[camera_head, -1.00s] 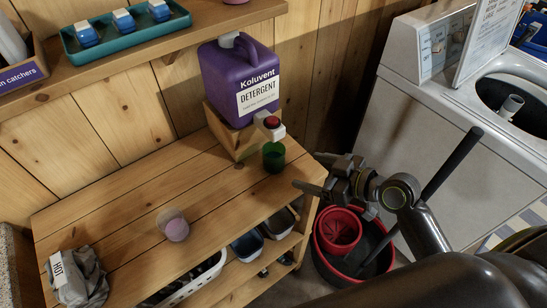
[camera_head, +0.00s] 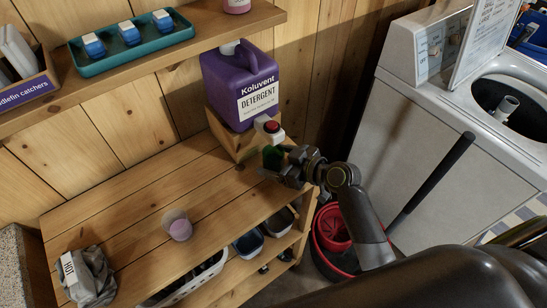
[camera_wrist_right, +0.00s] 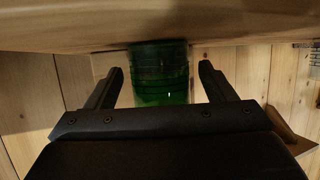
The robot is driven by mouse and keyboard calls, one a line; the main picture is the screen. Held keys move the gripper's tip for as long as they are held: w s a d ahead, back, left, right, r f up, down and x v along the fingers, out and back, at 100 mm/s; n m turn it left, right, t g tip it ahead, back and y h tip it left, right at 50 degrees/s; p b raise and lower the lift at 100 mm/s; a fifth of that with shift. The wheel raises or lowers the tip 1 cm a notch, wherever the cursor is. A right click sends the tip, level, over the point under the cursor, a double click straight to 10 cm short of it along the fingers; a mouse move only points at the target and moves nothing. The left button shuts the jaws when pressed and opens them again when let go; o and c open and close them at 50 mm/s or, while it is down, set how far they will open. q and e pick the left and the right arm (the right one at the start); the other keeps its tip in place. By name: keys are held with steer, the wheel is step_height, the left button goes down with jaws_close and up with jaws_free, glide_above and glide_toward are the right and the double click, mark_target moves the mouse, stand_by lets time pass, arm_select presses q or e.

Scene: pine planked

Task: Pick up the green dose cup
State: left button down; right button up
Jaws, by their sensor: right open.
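The green dose cup (camera_head: 272,157) stands on the wooden bench, under the red-tipped spout of the purple detergent jug (camera_head: 240,85). My right gripper (camera_head: 274,166) is at the cup in the head view and hides part of it. In the right wrist view the green cup (camera_wrist_right: 160,75) shows between the two open fingers of my right gripper (camera_wrist_right: 162,82), with a gap on each side. My left gripper is not in view.
The jug rests on a wooden stand (camera_head: 232,140). A clear cup with pink contents (camera_head: 178,225) and a grey cloth bag (camera_head: 92,277) are on the bench (camera_head: 130,215). A teal tray (camera_head: 110,57) is on the shelf above. A red bucket (camera_head: 330,225) and a washer (camera_head: 420,120) are at right.

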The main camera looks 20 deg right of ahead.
steer(key=shift+x, duration=0.9)
steer(key=c, duration=1.1)
steer(key=shift+o, duration=0.2)
steer(key=shift+r, duration=0.15)
steer(key=shift+r+b, duration=0.3)
steer(key=shift+r, duration=1.1)
steer(key=s+d+b, duration=0.5)
steer(key=s+d, duration=0.5)
steer(key=s, duration=0.4)
steer(key=shift+d, duration=0.4)
